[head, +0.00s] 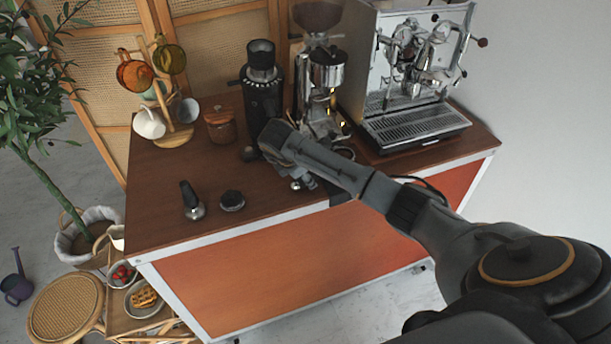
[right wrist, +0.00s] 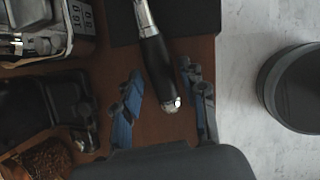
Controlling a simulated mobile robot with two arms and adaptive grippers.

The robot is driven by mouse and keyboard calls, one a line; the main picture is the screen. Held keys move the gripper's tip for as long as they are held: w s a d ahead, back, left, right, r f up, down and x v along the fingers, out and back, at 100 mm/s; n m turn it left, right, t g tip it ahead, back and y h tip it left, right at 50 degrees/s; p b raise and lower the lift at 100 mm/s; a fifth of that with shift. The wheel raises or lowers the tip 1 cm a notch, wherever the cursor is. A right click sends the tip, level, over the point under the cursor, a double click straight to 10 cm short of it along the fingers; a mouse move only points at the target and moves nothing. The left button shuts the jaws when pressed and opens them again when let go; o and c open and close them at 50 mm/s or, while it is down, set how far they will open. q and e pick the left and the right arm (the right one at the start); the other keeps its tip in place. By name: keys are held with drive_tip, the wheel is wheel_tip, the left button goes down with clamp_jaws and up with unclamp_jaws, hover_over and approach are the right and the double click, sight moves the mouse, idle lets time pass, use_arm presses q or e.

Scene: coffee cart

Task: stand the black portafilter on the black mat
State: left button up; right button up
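The black portafilter handle (right wrist: 157,62), with a silver end cap, lies lengthwise between my right gripper's fingers (right wrist: 163,85) in the right wrist view. The fingers are open, with a gap on each side of the handle. The portafilter's head is out of that frame at the top. The black mat (right wrist: 195,15) shows at the top of the right wrist view, beyond the fingers. In the head view my right gripper (head: 300,180) is low over the cart's front edge, and my arm hides most of the portafilter and mat. My left gripper is not in view.
The espresso machine (head: 418,125) stands at the right, with the chrome grinder (head: 325,75) and black grinder (head: 262,95) left of it. A tamper (head: 192,203) and a round black tool (head: 232,201) stand at the front left. A mug tree (head: 172,130) and wooden jar (head: 220,128) are behind.

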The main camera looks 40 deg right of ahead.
drive_tip(key=shift+o, duration=0.2)
drive_tip(key=shift+s+a, duration=0.1)
drive_tip(key=v, duration=1.2)
